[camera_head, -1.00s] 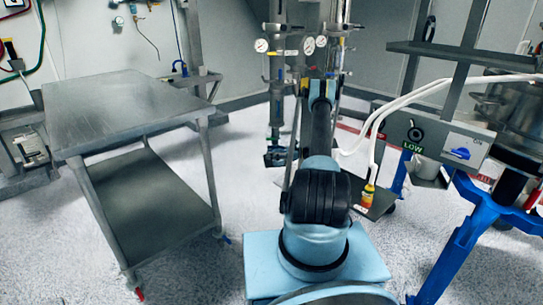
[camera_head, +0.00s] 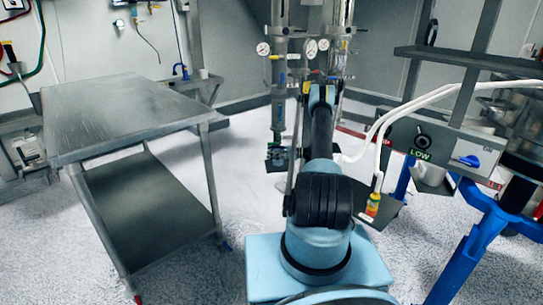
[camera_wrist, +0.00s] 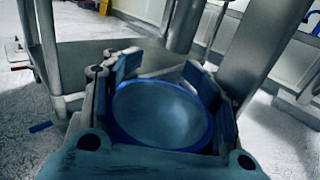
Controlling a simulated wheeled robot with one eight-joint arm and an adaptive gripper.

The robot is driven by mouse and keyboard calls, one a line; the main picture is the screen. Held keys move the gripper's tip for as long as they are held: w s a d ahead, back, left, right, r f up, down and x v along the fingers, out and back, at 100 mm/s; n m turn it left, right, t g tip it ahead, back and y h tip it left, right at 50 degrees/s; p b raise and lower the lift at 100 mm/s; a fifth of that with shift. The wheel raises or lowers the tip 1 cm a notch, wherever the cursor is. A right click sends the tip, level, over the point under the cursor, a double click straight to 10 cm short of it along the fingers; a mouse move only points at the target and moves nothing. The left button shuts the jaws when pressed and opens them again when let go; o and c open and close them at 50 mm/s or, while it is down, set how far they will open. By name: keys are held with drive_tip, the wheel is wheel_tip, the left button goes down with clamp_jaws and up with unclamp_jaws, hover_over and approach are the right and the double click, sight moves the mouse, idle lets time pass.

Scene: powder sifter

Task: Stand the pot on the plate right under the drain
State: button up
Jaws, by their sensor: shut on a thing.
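In the wrist view my gripper (camera_wrist: 172,100) is shut on a round pot with a blue rim (camera_wrist: 165,117). The pot sits between the two jaw pads and I look down into its dark, empty-looking inside. In the head view my arm covers most of the gripper and the pot. I cannot tell which part is the drain.
A steel table (camera_head: 130,115) with a lower shelf (camera_head: 150,210) stands left. Steel columns with gauges (camera_head: 278,80) rise ahead. The control box (camera_head: 445,150), white hoses (camera_head: 425,100) and a blue frame (camera_head: 470,245) crowd the right. Floor shows free between table and arm.

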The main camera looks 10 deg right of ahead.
drive_tip(key=o, duration=1.3)
drive_tip(key=shift+a, duration=0.15)
drive_tip(key=shift+c, duration=0.2)
drive_tip(key=s+d, duration=0.2)
drive_tip(key=d, duration=0.9)
drive_tip(key=shift+d, duration=0.4)
